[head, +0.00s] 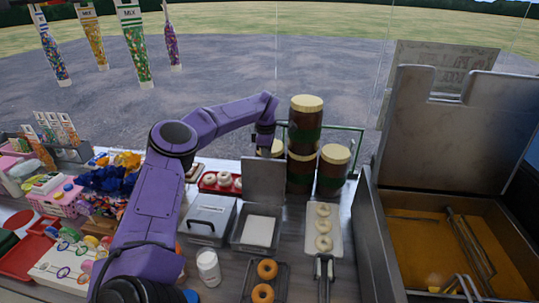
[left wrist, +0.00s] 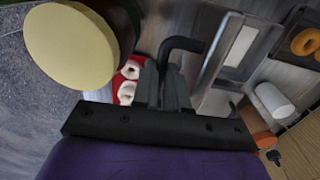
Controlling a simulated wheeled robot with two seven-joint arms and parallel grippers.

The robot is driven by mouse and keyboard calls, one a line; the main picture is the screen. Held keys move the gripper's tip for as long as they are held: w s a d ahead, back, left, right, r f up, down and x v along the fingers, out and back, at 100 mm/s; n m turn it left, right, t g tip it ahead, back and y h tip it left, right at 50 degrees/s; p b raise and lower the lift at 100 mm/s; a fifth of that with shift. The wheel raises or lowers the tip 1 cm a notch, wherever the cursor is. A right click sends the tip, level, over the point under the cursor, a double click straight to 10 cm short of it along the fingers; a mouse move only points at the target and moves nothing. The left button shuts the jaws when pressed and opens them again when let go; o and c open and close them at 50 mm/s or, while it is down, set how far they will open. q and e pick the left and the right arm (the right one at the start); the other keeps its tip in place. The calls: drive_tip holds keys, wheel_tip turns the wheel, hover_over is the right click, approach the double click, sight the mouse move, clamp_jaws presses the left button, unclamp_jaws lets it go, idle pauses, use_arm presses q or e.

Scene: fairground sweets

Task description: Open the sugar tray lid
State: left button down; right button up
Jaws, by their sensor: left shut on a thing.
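The sugar tray (head: 237,241) is a metal tray with a flat white fill, in the middle of the counter. Its grey lid (head: 263,180) stands about upright at the tray's back edge, so the tray is open. My left gripper (head: 265,150) is behind the top of the lid, its fingers mostly hidden in the head view. In the left wrist view my left gripper (left wrist: 165,88) is shut on a black bent handle (left wrist: 187,45). The lid (left wrist: 217,50) shows edge-on beside it. My right gripper is not in view.
Brown jars with cream lids (head: 306,104) stand close behind and right of the lid. A closed metal box (head: 208,218) is left of the tray. Doughnuts on a rack (head: 265,270) are in front. A fryer (head: 440,240) with a tall panel stands right.

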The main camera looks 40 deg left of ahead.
use_arm(q)
drive_tip(key=shift+a+f, duration=0.2)
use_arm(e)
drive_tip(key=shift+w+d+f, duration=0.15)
use_arm(q)
drive_tip(key=shift+w+a+r, duration=0.1)
drive_tip(key=shift+w+r, duration=0.1)
drive_tip(key=shift+r, duration=0.05)
drive_tip(key=c, duration=1.3)
unclamp_jaws()
drive_tip(key=shift+w, duration=0.1)
drive_tip(key=shift+c, duration=0.2)
drive_tip(key=shift+o, duration=0.9)
drive_tip(key=shift+w+a+f, duration=0.25)
drive_tip(key=shift+w+f, duration=0.1)
drive_tip(key=shift+w, duration=0.05)
drive_tip(key=shift+f, duration=0.1)
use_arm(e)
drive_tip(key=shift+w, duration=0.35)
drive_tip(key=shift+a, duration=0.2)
